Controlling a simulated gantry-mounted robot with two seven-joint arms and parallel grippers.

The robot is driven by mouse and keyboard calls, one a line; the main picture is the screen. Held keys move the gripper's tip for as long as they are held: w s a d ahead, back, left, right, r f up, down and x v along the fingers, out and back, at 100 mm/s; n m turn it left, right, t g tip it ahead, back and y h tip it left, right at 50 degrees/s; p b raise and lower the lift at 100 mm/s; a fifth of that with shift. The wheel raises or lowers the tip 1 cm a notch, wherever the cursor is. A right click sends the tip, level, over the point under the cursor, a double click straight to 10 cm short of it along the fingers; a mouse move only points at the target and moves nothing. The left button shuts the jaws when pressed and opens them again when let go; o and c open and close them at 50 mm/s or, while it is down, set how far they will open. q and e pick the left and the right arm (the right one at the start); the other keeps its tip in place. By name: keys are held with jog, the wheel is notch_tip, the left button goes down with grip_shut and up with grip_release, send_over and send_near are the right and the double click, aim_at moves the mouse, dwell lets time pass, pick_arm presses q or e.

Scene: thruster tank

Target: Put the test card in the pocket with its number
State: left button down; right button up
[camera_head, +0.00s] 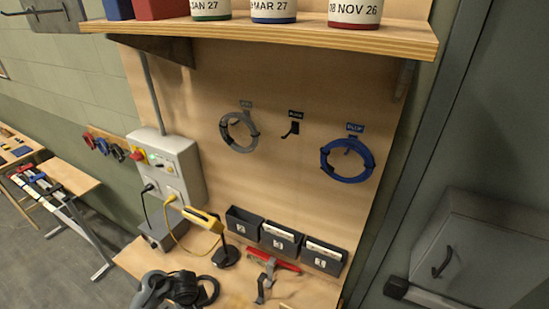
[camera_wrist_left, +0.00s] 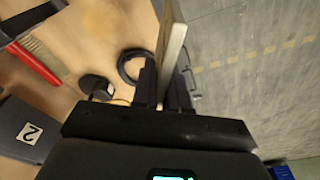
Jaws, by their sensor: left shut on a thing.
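My left gripper (camera_head: 172,288) is low in the head view, over the front of the bench. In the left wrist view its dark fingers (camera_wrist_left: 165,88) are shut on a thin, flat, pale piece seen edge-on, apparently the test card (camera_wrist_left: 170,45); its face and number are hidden. White cards show in the middle and right pockets; none shows in the left one. The pocket marked 2 shows in the wrist view (camera_wrist_left: 18,120).
A black coil (camera_head: 208,290) lies beside my gripper. A grey control box (camera_head: 170,165) and a blue cable coil (camera_head: 347,160) are on the board.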

pick_arm(q)
jog(key=s+d+r+n, duration=0.2)
jog(key=d+r+n, duration=0.2)
jog(key=d+n, duration=0.1)
jog(key=shift+s+d+n, duration=0.4)
jog(key=shift+n, duration=0.3)
jog(key=w+d+r+m, duration=0.2)
jog(key=r+m, duration=0.2)
jog(key=r, duration=0.3)
jog(key=w+d+r+m, duration=0.2)
jog(key=d+r+m, duration=0.15)
jog(key=r, duration=0.25)
jog(key=s+a+r+m, duration=0.2)
jog(key=s+a+m, duration=0.1)
jog(key=a+m, duration=0.2)
jog(key=shift+s+a+r+h, duration=0.2)
jog(key=shift+a+r+h, duration=0.2)
jog(key=shift+a, duration=0.25)
jog(key=shift+f, duration=0.1)
